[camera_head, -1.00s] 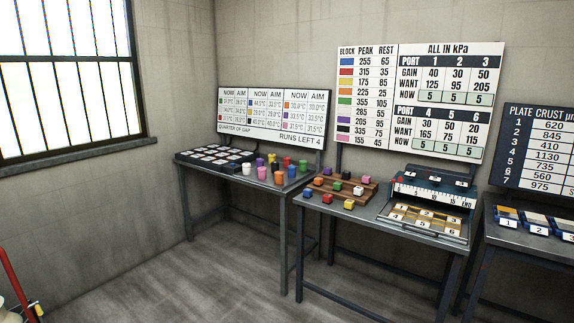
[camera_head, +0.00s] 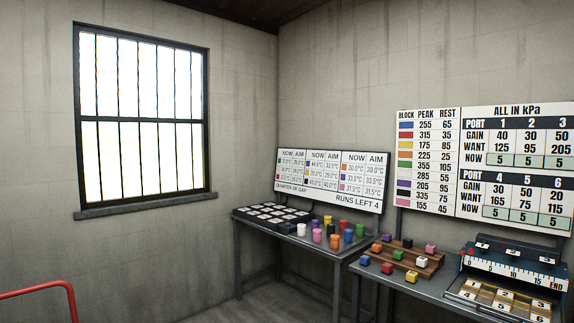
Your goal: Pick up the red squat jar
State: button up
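A small red jar (camera_head: 342,226) stands in the back part of a cluster of coloured jars on the left table (camera_head: 345,253). It is partly hidden by the blue jar (camera_head: 348,235) and the orange jar (camera_head: 334,241) in front of it. At this size I cannot tell its exact shape. A green jar (camera_head: 360,230) stands to its right. My gripper is not in view.
A black tray (camera_head: 272,219) of white-topped cells lies on the table left of the jars. The right table (camera_head: 395,281) holds coloured blocks and a gauge device (camera_head: 510,275). A red rail (camera_head: 40,289) is at lower left. The floor before the window wall looks clear.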

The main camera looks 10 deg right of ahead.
aim_at(343, 222)
jog(key=i+u, duration=0.15)
jog(key=i, duration=2.05)
jog(key=i+z, duration=0.15)
jog(key=i, duration=0.3)
jog(key=i+j+z, duration=0.15)
jog(key=i, duration=0.35)
jog(key=i+j+z, duration=0.15)
jog(key=i, duration=0.3)
jog(key=i+j+z, duration=0.1)
jog(key=i, duration=0.35)
jog(key=i+j+z, duration=0.15)
jog(key=i, duration=0.3)
jog(key=j, duration=0.1)
